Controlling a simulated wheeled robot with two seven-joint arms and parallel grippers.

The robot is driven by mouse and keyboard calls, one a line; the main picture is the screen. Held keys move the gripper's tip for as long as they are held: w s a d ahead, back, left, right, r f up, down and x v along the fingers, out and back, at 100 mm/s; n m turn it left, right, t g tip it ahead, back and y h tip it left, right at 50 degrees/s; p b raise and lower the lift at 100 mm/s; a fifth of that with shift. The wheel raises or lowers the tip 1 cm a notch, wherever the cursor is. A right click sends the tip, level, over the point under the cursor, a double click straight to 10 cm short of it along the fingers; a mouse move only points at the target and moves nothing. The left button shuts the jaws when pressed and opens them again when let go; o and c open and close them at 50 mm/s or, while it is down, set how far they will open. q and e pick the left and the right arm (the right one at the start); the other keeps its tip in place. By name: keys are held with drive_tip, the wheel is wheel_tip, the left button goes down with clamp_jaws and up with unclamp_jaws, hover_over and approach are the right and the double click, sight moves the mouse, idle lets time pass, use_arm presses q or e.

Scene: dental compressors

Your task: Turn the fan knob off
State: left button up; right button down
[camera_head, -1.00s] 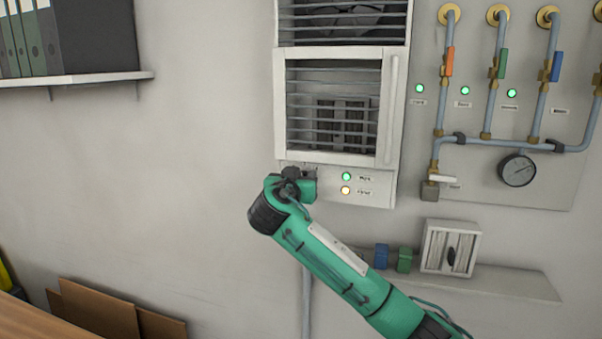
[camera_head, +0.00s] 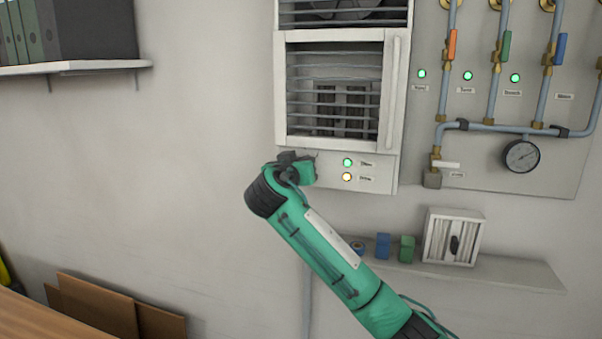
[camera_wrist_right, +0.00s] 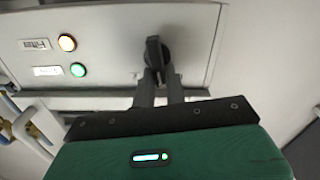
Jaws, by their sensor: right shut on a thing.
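The black fan knob (camera_wrist_right: 155,56) sits on the white panel under the fan cabinet. In the right wrist view, its raised grip lies between the fingertips of my right gripper (camera_wrist_right: 158,84), which is shut on it. In the head view, my right gripper (camera_head: 288,158) is at the left part of the panel, and the wrist hides most of the knob. A green light (camera_head: 347,162) and an amber light (camera_head: 347,177) glow to its right; the wrist view also shows the amber one (camera_wrist_right: 67,43) and the green one (camera_wrist_right: 78,70). My left gripper is not in view.
The louvred cabinet (camera_head: 389,100) is above the knob. To the right are pipes with coloured valve handles and a gauge (camera_head: 521,156). A shelf (camera_head: 500,272) below holds small blocks and a white vent box (camera_head: 453,237).

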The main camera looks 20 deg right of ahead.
drive_tip(key=shift+w+a+f+n+b, duration=0.15)
drive_tip(key=shift+n+b, duration=0.15)
drive_tip(key=shift+n, duration=0.85)
drive_tip(key=shift+a+f+n+b, duration=0.15)
drive_tip(key=shift+n+b, duration=0.15)
drive_tip(key=shift+n, duration=0.8)
drive_tip(key=shift+w+a+n+b, duration=0.15)
drive_tip(key=shift+n+b, duration=0.15)
drive_tip(key=shift+n, duration=0.85)
drive_tip(key=c, duration=1.4)
unclamp_jaws()
drive_tip(key=shift+c, duration=0.2)
